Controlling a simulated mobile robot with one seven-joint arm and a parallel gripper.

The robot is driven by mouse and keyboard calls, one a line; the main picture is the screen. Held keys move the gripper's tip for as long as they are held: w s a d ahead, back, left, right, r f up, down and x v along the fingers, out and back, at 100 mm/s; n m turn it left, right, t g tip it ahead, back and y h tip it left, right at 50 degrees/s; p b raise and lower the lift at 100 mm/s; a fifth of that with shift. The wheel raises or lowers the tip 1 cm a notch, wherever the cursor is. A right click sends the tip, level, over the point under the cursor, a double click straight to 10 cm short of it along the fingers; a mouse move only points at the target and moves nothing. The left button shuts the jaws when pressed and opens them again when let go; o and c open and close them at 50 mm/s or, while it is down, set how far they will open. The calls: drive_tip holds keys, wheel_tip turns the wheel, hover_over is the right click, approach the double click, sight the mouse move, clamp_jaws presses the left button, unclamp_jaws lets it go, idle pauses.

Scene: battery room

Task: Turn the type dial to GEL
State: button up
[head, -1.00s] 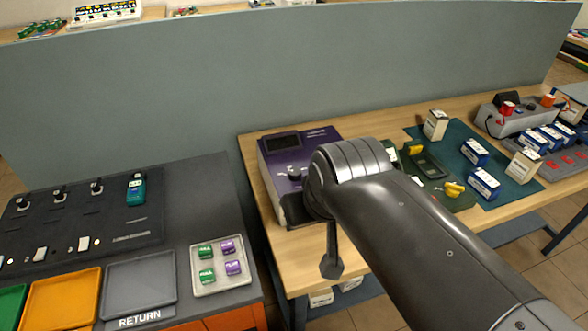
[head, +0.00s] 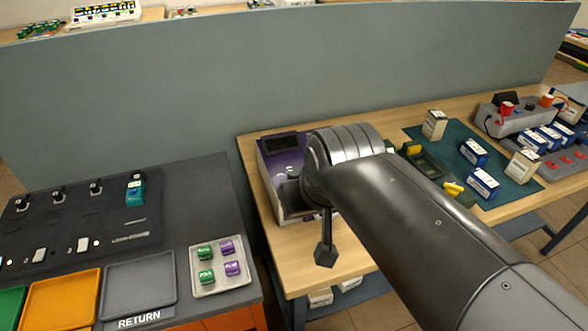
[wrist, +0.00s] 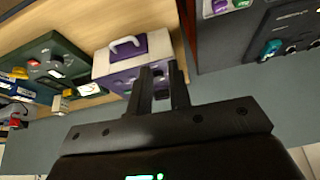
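The purple and white device (head: 281,152) with a dark screen stands at the left end of the wooden table. My gripper (head: 290,184) is at the device's front face in the head view, largely covered by my arm. In the wrist view my gripper (wrist: 163,72) has two dark fingers apart with a narrow gap, close to the device's edge. The type dial cannot be made out; it is likely hidden behind the fingers. Contact cannot be told.
A green case (head: 424,160) and blue batteries (head: 483,183) lie on the table to the right. A grey tester (head: 503,118) stands behind them. A grey divider (head: 250,75) runs behind the table. A dark bench with a white tray (head: 204,291) is at left.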

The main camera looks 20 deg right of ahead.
sight(294, 171)
drive_tip(key=o, duration=0.7)
drive_tip(key=w+m, duration=0.1)
drive_tip(key=w, duration=0.2)
drive_tip(key=w+d+r+m+g, duration=0.1)
drive_tip(key=w, duration=0.2)
drive_tip(key=w+r+m+g, duration=0.1)
drive_tip(key=w, duration=0.3)
drive_tip(key=shift+d+r+m, duration=0.2)
drive_tip(key=shift+d+m, duration=0.2)
drive_tip(key=shift+o, duration=0.3)
drive_tip(key=w+d+f+m+g, duration=0.1)
drive_tip(key=w+m, duration=0.1)
drive_tip(key=w, duration=0.4)
drive_tip(key=w+d+f+m+g, duration=0.2)
drive_tip(key=w, duration=0.4)
drive_tip(key=shift+w+m, duration=0.3)
drive_tip(key=f, duration=1.1)
drive_tip(key=shift+w+d+f, duration=0.1)
drive_tip(key=shift+w+d, duration=0.05)
drive_tip(key=shift+w, duration=0.1)
drive_tip(key=shift+c, duration=0.5)
drive_tip(key=c, duration=0.9)
